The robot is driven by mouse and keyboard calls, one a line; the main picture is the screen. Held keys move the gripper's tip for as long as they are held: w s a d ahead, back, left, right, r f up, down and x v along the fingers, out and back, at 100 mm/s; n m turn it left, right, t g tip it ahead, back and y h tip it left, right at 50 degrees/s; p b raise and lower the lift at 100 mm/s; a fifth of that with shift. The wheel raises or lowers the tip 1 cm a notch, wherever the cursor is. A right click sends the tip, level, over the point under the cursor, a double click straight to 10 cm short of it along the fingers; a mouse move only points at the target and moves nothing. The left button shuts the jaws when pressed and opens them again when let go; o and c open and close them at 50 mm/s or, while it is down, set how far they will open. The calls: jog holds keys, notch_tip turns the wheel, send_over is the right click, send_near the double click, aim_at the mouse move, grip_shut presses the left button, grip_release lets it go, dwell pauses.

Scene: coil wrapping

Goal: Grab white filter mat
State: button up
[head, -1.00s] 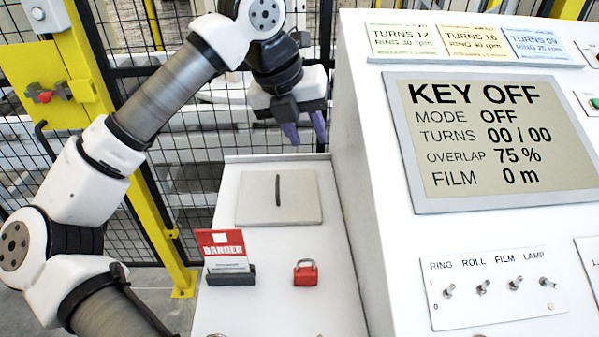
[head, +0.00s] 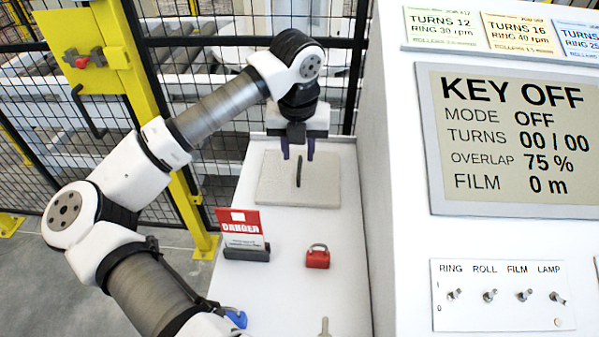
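The white filter mat (head: 270,188) lies flat on the white side shelf left of the control panel. A dark upright strip, like a handle or tab, stands at its middle. My gripper (head: 298,157) points down over the far part of the mat, just behind the strip in the picture. I cannot tell how high the fingertips are above the mat.
A red danger sign (head: 241,225) in a dark holder and a red padlock (head: 317,257) stand nearer on the shelf. A key (head: 324,328) and a blue item (head: 236,317) lie at the front. The control panel (head: 410,255) rises at right; a mesh fence (head: 190,50) stands behind.

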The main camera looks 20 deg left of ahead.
aim_at(300, 165)
jog(key=f, duration=0.1)
jog(key=f+p, duration=0.1)
jog(key=f, duration=0.2)
jog(key=shift+w, duration=0.25)
jog(key=shift+c, duration=0.2)
grip_shut()
